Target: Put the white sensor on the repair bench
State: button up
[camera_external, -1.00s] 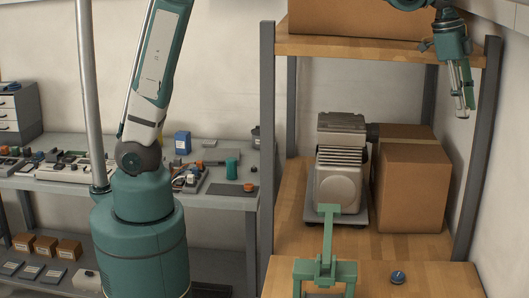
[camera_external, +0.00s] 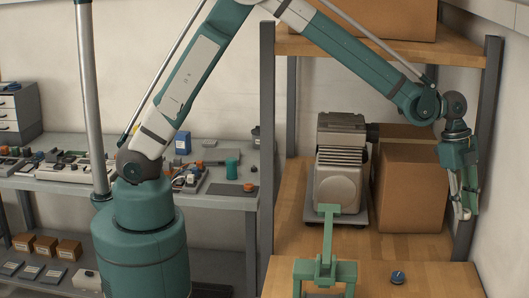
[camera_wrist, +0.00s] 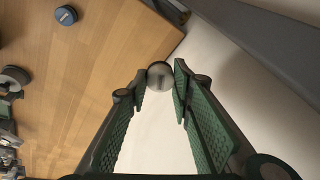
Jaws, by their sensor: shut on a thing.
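My gripper (camera_external: 464,212) is at the far right, beside the wooden shelf unit's right post and in front of the white wall, pointing down. In the wrist view my gripper (camera_wrist: 160,80) has its green-padded fingers closed around a small round pale grey piece (camera_wrist: 159,76), which looks like the white sensor. The piece also shows as a small light spot at the fingertips (camera_external: 465,212). A grey bench (camera_external: 225,202) with tools and parts stands at the left behind my arm; it appears to be the repair bench.
A compressor (camera_external: 338,180) and cardboard boxes (camera_external: 411,190) stand on the wooden shelf (camera_external: 380,245). A green stand (camera_external: 325,270) and a blue knob (camera_external: 398,277) are at the front. A grey post (camera_external: 267,150) lies between shelf and bench. A dark mat (camera_external: 222,190) is partly clear.

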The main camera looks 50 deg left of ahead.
notch_tip(320, 180, down, 8)
jog(key=m, duration=0.1)
jog(key=shift+s, duration=0.4)
jog(key=shift+f, duration=3.1)
jog(key=shift+f, duration=1.85)
jog(key=shift+f+b, duration=0.1)
jog(key=shift+b, duration=0.2)
jog(key=o, duration=0.9)
jog(key=shift+c, duration=0.2)
